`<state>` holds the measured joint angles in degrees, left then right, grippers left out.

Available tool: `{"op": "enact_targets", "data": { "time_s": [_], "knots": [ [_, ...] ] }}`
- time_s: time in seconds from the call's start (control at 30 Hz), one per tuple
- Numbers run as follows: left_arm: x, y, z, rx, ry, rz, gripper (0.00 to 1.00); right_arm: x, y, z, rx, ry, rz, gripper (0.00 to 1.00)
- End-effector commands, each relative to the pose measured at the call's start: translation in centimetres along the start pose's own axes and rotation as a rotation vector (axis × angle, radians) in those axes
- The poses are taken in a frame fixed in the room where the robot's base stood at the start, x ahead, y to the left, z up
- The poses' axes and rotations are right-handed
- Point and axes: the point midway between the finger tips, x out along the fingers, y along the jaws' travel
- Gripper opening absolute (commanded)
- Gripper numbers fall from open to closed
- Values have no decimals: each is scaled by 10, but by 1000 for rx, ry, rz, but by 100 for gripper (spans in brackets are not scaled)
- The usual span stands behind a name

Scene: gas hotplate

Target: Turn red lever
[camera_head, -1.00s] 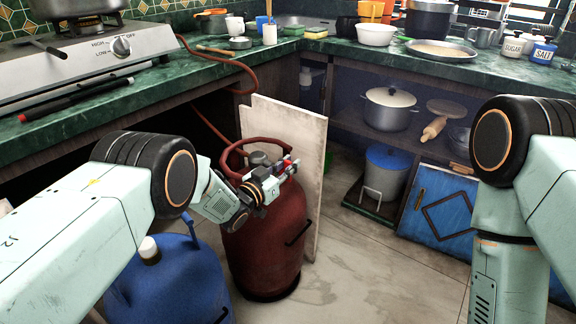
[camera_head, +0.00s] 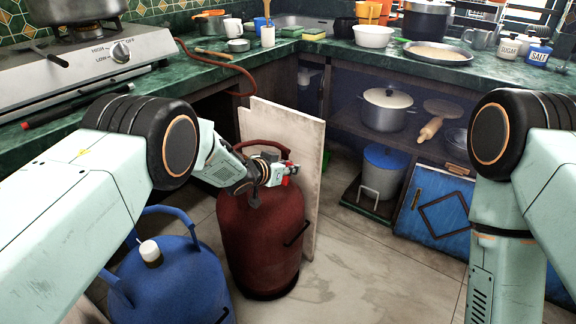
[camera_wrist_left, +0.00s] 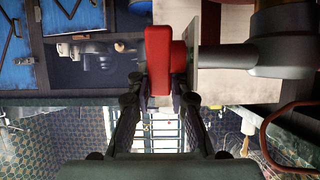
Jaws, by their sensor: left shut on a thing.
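The red gas cylinder (camera_head: 262,245) stands upright on the floor, with a grey valve and the red lever (camera_head: 286,181) at its top. In the left wrist view the red lever (camera_wrist_left: 158,55) stands upright in the picture, its lower end between my two dark fingers. My left gripper (camera_head: 278,174) is at the cylinder's top and is shut on the lever; the fingers also show in the left wrist view (camera_wrist_left: 160,95). In the head view, my gripper and wrist hide much of the valve. My right arm shows at the right, but its gripper is out of view.
A blue cylinder (camera_head: 175,285) stands to the left, under my left arm. A pale board (camera_head: 309,150) leans just behind the red cylinder. The hotplate (camera_head: 80,60) sits on the green counter above. The floor in front right (camera_head: 390,270) is clear.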

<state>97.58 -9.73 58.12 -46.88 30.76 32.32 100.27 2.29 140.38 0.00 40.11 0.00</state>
Motion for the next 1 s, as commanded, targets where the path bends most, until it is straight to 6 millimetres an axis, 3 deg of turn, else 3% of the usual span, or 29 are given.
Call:
{"op": "enact_targets", "data": {
  "time_s": [0.4, 1.0],
  "knots": [
    [3, 0, -2, 3, -113, 0, 0, -8, 0, 0, 0, 0, 0, 40],
    [5, 0, 0, 0, -151, 2, 0, -10, 0, 0, 0, 0, 0, 40]
  ]
}}
